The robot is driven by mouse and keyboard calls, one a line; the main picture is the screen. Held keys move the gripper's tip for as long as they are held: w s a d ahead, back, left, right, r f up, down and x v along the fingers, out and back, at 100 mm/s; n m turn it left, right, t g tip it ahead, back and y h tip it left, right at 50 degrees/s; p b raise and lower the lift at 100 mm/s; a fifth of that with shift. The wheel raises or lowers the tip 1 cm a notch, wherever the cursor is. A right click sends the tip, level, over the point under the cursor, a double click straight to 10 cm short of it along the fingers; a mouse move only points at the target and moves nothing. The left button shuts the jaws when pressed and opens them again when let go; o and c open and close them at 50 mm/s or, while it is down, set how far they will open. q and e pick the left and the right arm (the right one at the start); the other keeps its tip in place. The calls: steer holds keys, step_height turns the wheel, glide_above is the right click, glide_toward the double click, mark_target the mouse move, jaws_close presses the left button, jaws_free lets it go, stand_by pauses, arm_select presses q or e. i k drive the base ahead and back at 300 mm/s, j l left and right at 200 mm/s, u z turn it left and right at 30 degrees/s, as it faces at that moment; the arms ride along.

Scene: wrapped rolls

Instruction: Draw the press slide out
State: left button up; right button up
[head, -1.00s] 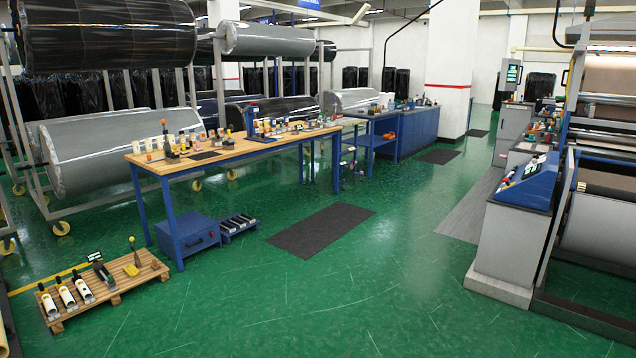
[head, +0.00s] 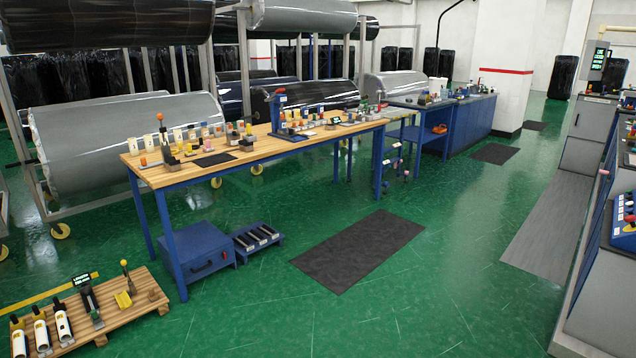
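A small blue upright device with a red top, which looks like a press (head: 277,110), stands near the middle of the wood-topped workbench (head: 170,181). It is too small here to tell its slide or how far that is out. Neither of my grippers is in view, and nothing in view is held.
Bottles, cups and small tools crowd the bench top. A blue box (head: 195,250) and a low blue rack (head: 257,238) sit at its foot. A dark mat (head: 358,250) lies on open green floor. Grey cabinets (head: 590,130) stand right.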

mark_target(286, 133)
steer(key=i, duration=1.25)
steer(key=i+l+u, duration=0.1)
steer(key=i, duration=1.15)
